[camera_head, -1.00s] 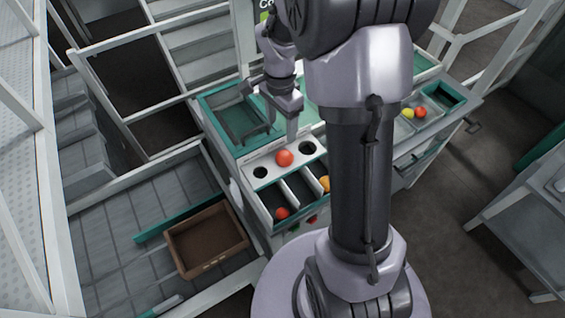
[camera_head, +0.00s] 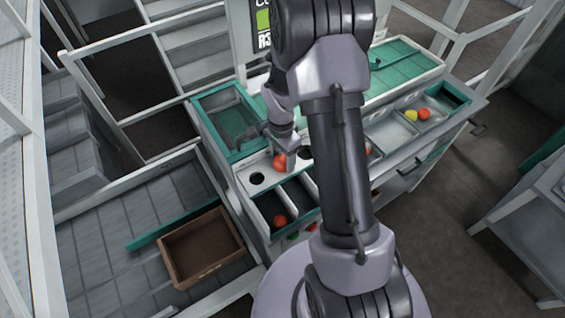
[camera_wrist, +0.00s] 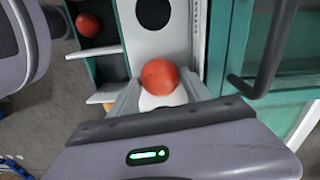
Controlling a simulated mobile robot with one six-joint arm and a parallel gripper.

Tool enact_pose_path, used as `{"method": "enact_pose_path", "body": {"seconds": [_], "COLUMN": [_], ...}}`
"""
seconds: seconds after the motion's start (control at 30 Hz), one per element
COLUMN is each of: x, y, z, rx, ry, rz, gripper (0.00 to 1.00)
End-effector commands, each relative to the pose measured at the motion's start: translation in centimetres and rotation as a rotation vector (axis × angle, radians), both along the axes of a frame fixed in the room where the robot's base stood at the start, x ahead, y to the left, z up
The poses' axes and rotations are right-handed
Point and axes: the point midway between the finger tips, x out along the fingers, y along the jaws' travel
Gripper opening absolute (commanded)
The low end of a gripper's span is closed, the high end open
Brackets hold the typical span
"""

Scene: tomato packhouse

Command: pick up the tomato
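The red tomato (camera_head: 279,161) sits at a round hole in the white panel of the bench. In the wrist view the tomato (camera_wrist: 160,77) lies between the tips of my two fingers, with a pale round surface behind it. My gripper (camera_wrist: 162,82) is open, with one finger on each side of the tomato. The gaps are very small, and I cannot tell whether the fingers touch it. In the head view my gripper (camera_head: 283,154) is down at the panel and partly covers the tomato.
A dark empty hole (camera_head: 256,178) lies beside the tomato. Another red tomato (camera_head: 280,221) lies in a bin in front. A teal-rimmed tray (camera_head: 228,118) stands behind left. A brown crate (camera_head: 203,247) is at lower left. Yellow and red fruit (camera_head: 417,115) lie in a right-hand tray.

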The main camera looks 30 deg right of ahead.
Motion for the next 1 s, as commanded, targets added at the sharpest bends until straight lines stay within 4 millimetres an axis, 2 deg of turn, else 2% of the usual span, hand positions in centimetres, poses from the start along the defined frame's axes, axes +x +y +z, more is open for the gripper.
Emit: {"method": "enact_pose_path", "body": {"seconds": [0.03,0.1,0.43,0.57,0.7,0.87,1.0], "x": [0.0,0.0,0.0,0.1,0.1,-3.0,-6.8], "y": [0.0,0.0,0.0,0.0,0.0,0.6,1.3], "z": [0.0,0.0,0.3,1.6,3.7,3.9,4.3], "rx": [0.0,0.0,-0.001,-0.001,-0.002,0.001,0.0], "ry": [0.0,0.0,-0.001,-0.002,-0.002,0.001,0.0], "rz": [0.0,0.0,0.0,0.0,0.002,0.0,0.0], "gripper": [0.44,0.33,0.33,0.33,0.33,0.33,0.33]}}
